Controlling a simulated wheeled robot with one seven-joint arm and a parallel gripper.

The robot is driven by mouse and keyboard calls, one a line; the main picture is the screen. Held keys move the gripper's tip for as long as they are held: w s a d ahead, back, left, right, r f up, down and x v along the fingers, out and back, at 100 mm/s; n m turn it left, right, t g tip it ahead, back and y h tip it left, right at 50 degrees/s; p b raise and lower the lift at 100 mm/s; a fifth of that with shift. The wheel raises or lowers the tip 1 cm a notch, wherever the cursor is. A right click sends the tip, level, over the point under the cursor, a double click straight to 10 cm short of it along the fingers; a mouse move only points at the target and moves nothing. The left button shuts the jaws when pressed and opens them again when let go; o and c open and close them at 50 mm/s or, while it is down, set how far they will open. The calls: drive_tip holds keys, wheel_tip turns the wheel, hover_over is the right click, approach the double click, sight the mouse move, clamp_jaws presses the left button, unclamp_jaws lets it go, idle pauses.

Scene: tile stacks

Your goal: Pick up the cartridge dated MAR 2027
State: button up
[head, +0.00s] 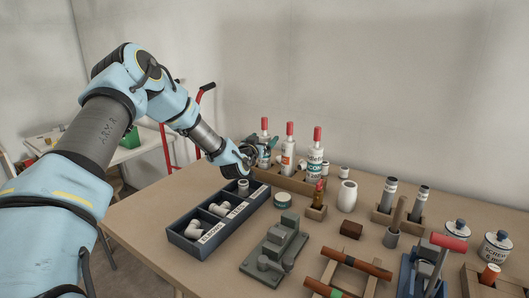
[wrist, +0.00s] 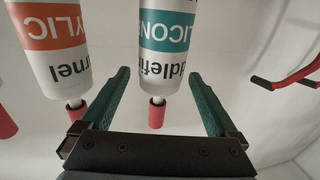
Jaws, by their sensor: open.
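Several cartridges with red tips stand upright in a wooden rack (head: 300,184). The left cartridge (head: 264,126) is partly hidden by my gripper (head: 265,149). The middle cartridge (head: 289,146) has an orange band, and the right cartridge (head: 317,150) has a teal label. In the wrist view, upside down, a teal-banded cartridge (wrist: 168,35) appears between the open green fingers of my gripper (wrist: 159,75). The orange-banded cartridge (wrist: 53,38) is beside it, outside the fingers. I cannot tell whether the fingers touch anything. No date can be read.
A dark three-compartment tray (head: 190,240) with white pipe fittings lies below the arm. Tools and jars crowd the right side. The table's left corner is clear.

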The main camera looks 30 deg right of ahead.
drive_tip(key=shift+w+d, duration=0.35)
drive_tip(key=shift+d, duration=0.1)
clamp_jaws()
idle(0.6)
